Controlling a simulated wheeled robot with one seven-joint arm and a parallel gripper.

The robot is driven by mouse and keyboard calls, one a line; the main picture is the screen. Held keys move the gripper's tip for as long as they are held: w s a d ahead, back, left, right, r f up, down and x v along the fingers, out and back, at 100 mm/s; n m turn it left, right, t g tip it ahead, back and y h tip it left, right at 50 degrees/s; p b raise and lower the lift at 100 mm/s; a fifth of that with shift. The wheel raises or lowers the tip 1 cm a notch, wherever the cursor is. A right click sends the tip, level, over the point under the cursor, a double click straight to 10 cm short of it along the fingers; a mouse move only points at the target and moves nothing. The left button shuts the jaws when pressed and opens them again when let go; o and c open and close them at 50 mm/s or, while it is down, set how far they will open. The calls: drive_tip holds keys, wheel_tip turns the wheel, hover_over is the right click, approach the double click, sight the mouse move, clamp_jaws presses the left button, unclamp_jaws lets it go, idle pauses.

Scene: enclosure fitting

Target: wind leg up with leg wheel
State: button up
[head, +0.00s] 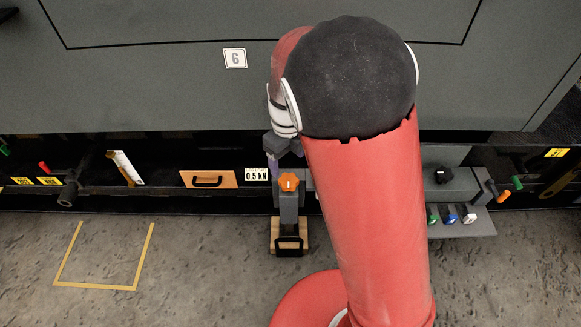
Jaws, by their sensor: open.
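The leg wheel is an orange lobed knob (288,182) on the front of a grey upright leg (289,207), just right of the 0.5 kN label. The leg's lower end is at a light wooden block (302,232) on the floor, with a black handle-like frame in front. I cannot tell whether the leg presses on the block. My gripper (273,168) is just above and left of the orange knob, pointing down, open. Only part of it shows; my red arm covers the area to its right. No contact with the knob is visible.
A grey enclosure panel with a 6 label (235,58) overhangs above. A yellow floor outline (95,287) encloses bare floor at left.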

sight(288, 179)
wheel_tip(288, 179, down, 8)
drive_tip(key=shift+r+b, duration=0.2)
drive_tip(key=shift+b, duration=0.85)
drive_tip(key=c, duration=1)
drive_tip(key=shift+o, duration=0.2)
drive_tip(key=shift+r+n, duration=0.1)
drive_tip(key=shift+n, duration=0.2)
